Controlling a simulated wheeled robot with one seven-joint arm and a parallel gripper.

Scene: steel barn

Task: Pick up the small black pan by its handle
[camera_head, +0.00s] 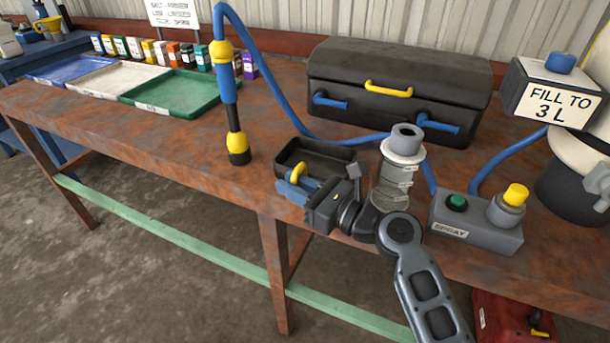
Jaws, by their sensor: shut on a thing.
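The small black pan (322,158) is a shallow rectangular tray near the front edge of the rusty table, right of the hanging blue and black nozzle. A yellow curved handle (298,171) shows at its near left side. My gripper (294,186) reaches in from the lower right and is shut on the handle. The gripper body hides part of the handle and the pan's near side. I cannot tell whether the pan is touching the table or slightly raised.
A black toolbox (400,75) stands behind the pan. A grey spray control box (475,227) is at right, near a "FILL TO 3 L" sign (555,95). A blue hose (283,100) arches behind. The table between is clear.

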